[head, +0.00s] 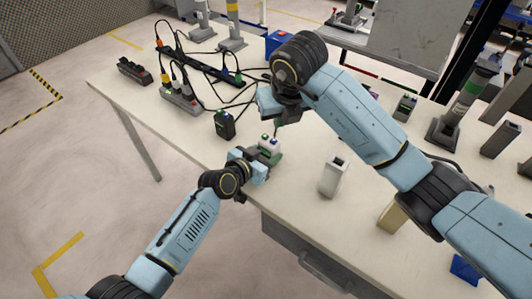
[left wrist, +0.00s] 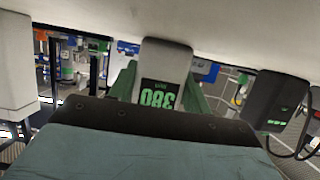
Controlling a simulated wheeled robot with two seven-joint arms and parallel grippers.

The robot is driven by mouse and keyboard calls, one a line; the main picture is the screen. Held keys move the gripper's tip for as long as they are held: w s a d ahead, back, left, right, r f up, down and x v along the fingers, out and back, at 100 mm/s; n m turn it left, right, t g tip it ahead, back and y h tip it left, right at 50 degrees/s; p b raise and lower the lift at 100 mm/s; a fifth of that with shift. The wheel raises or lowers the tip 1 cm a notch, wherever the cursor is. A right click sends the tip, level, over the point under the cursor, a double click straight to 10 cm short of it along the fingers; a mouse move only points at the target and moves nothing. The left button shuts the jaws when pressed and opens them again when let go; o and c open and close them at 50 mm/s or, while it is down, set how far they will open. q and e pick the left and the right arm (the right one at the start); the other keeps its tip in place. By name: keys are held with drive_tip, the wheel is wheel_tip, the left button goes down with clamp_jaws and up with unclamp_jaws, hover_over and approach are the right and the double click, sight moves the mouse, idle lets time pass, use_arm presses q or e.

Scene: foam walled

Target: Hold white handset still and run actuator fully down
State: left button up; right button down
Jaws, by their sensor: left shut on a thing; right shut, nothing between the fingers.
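My left gripper (head: 259,162) is shut on the handset from the front; the fingertips are partly hidden. My right gripper (head: 279,121) is shut and empty, pointing down just above the handset's top; I cannot tell whether it touches a button. Column-like actuators stand at the back (head: 233,25) and the right (head: 474,90); which one belongs to this handset is unclear.
A dark handset (head: 225,125) stands to the left, near power strips (head: 180,97) and loose black cables. A white post (head: 333,177) stands to the right, near a beige block (head: 391,217). The front left of the table (head: 165,135) is clear.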

idle(0.8)
drive_tip(key=w+m+y, duration=0.1)
drive_tip(key=m+y, duration=0.1)
drive_tip(key=m, duration=0.4)
drive_tip(key=w+r+m+y, duration=0.1)
drive_tip(key=m+y, duration=0.1)
drive_tip(key=m, duration=0.4)
drive_tip(key=w+m+y, duration=0.1)
drive_tip(key=m+y, duration=0.2)
drive_tip(key=m, duration=0.2)
drive_tip(key=shift+w+r+m, duration=0.3)
drive_tip(key=shift+r+m, duration=0.1)
drive_tip(key=shift+f, duration=0.15)
approach(266, 137)
drive_tip(key=shift+x, duration=2.25)
drive_tip(key=shift+a, duration=0.15)
drive_tip(key=shift+f, duration=0.25)
